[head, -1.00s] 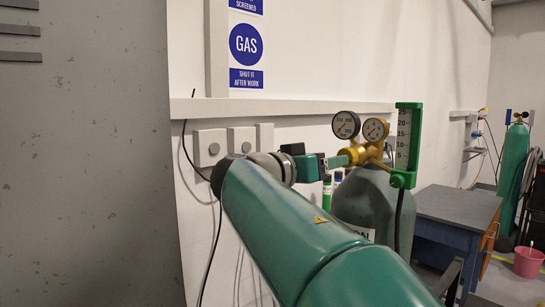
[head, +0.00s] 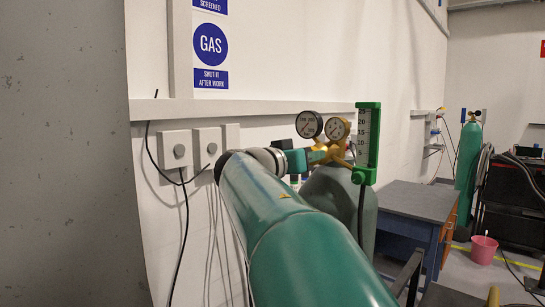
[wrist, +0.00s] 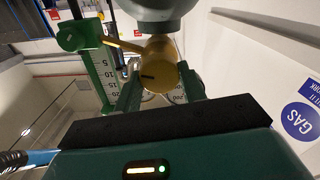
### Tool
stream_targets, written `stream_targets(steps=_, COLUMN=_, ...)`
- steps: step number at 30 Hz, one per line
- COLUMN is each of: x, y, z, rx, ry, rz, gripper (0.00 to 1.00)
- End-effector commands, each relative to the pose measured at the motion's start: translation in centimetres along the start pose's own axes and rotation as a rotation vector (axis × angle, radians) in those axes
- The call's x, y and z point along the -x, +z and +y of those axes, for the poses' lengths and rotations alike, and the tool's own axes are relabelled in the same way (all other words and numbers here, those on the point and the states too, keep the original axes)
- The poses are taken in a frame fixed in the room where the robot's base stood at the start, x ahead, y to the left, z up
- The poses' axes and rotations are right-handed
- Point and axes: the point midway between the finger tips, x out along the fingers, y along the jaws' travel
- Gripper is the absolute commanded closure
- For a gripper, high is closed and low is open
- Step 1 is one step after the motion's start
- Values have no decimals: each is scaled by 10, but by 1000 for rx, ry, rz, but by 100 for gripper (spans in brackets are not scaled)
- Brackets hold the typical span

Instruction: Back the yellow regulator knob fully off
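The yellow regulator knob (wrist: 160,72) shows in the wrist view as a round brass-yellow cap with a dark mark. My gripper (wrist: 160,85) has a green finger on each side of it, and both finger edges meet the knob's sides with no clear gap. In the head view, my gripper (head: 311,157) reaches the knob (head: 318,153) from the left, its finger partly covering it. The regulator's two round gauges (head: 323,126) stand above the knob. The grey-green gas cylinder (head: 340,205) is below, partly hidden by my arm.
A green flowmeter (head: 368,143) with a scale stands right of the gauges, close to my gripper. The wall rail (head: 240,108) and switch boxes (head: 190,150) lie left. A blue-grey bench (head: 420,203) and pink bucket (head: 484,249) are on the right.

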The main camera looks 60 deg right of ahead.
Motion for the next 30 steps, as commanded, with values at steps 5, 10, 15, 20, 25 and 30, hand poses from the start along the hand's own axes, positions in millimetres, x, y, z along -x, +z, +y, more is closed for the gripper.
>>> stream_targets(steps=5, x=0, y=0, z=0, rx=3, ry=-1, rz=0, gripper=82)
stream_targets(steps=10, x=0, y=0, z=0, rx=31, ry=0, rz=0, gripper=82)
stream_targets(steps=15, x=1, y=0, z=0, rx=103, ry=-1, rz=0, gripper=82)
stream_targets(steps=20, x=0, y=0, z=0, rx=214, ry=0, rz=0, gripper=82)
stream_targets(steps=25, x=0, y=0, z=-1, rx=364, ry=0, rz=1, gripper=82)
stream_targets(steps=30, x=1, y=0, z=-1, rx=526, ry=-1, rz=1, gripper=82)
